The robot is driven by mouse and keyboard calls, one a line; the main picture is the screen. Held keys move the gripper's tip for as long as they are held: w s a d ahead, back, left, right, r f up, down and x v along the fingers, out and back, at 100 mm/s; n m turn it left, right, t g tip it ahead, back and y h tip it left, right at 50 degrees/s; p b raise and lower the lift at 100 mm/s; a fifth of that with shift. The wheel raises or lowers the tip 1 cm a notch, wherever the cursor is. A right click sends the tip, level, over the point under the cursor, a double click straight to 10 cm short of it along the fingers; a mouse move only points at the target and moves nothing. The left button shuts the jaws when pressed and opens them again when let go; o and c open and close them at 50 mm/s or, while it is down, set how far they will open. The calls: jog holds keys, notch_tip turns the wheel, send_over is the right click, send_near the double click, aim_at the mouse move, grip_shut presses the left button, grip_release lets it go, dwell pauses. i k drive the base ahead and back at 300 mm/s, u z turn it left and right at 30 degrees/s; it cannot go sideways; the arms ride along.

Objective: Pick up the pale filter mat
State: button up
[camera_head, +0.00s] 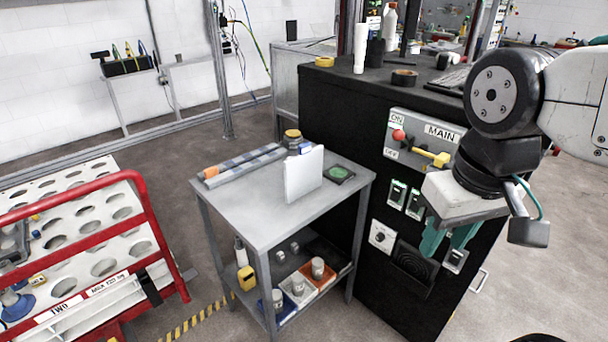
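The pale filter mat (304,175) looks like a thin white rectangular panel. It stands upright on the grey metal table (240,208), right of the table's middle. My gripper (449,242) has teal fingers that point down, with a gap between them. It hangs to the right of the table, in front of the black cabinet, well apart from the mat. Nothing shows between the fingers.
A black cabinet (340,115) with a switch panel stands behind and right of the table. A red-railed cart (152,225) stands left. The tabletop's front is clear.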

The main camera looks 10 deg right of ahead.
aim_at(303, 172)
jog(key=u, duration=0.35)
jog(key=k, duration=0.4)
jog(key=u, duration=0.85)
jog(key=i, duration=0.85)
jog(key=z, duration=0.85)
